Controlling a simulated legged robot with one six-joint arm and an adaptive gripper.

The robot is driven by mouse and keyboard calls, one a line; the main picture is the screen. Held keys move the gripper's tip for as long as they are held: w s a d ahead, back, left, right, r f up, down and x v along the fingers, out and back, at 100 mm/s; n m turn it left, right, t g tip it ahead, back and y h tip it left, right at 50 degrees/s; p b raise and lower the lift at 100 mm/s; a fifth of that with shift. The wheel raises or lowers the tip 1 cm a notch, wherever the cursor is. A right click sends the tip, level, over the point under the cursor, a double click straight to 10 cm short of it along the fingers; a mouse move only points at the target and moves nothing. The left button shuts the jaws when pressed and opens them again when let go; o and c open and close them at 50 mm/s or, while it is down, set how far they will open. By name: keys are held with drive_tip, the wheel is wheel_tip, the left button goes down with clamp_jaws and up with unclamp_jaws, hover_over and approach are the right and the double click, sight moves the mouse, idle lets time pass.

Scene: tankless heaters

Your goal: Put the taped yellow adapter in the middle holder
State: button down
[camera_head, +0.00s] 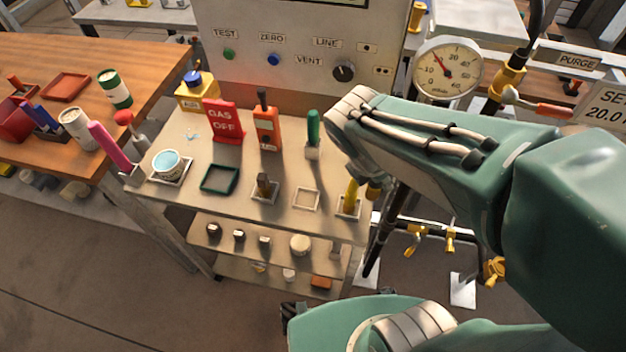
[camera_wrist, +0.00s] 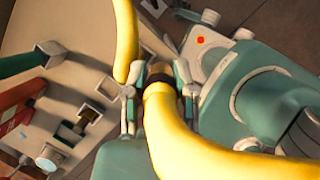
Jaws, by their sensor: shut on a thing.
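My gripper (camera_wrist: 157,85) is shut on a curved yellow adapter (camera_wrist: 180,145) with a dark tape band and a brass end, in the wrist view. In the head view my arm hides most of the gripper. A second yellow adapter (camera_wrist: 127,42) is beside the held one; in the head view a yellow piece (camera_head: 350,192) stands upright in the rightmost front holder (camera_head: 348,212). To its left is an empty pale square holder (camera_head: 306,200). Further left, a holder (camera_head: 263,198) bears a dark brass piece (camera_head: 263,184). The held adapter appears above the bench's right side, apart from the empty holder.
A green-handled tool (camera_head: 313,128), an orange meter (camera_head: 266,125) and a red GAS OFF sign (camera_head: 225,121) stand behind the front holders. A green square tray (camera_head: 220,180) and a cup (camera_head: 167,163) are left. A gauge (camera_head: 447,67) and pipes are at right.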

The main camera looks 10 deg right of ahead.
drive_tip(key=w+a+f, duration=0.2)
drive_tip(key=a+f, duration=0.1)
drive_tip(key=w+a+f, duration=0.3)
drive_tip(key=a, duration=0.1)
drive_tip(key=w+a+f, duration=0.2)
drive_tip(key=a, duration=0.2)
drive_tip(key=shift+w+f, duration=0.2)
drive_tip(key=shift+f, duration=0.2)
drive_tip(key=shift+w+a+f, duration=0.15)
drive_tip(key=shift+a+f, duration=0.25)
drive_tip(key=shift+a, duration=0.25)
drive_tip(key=shift+w+d+f, duration=0.1)
drive_tip(key=shift+d+f, duration=0.05)
drive_tip(key=shift+f, duration=1.5)
drive_tip(key=shift+f, duration=0.1)
drive_tip(key=shift+c, duration=2.2)
unclamp_jaws()
drive_tip(key=shift+a+r, duration=0.25)
drive_tip(key=shift+r, duration=0.25)
drive_tip(key=v, duration=1.1)
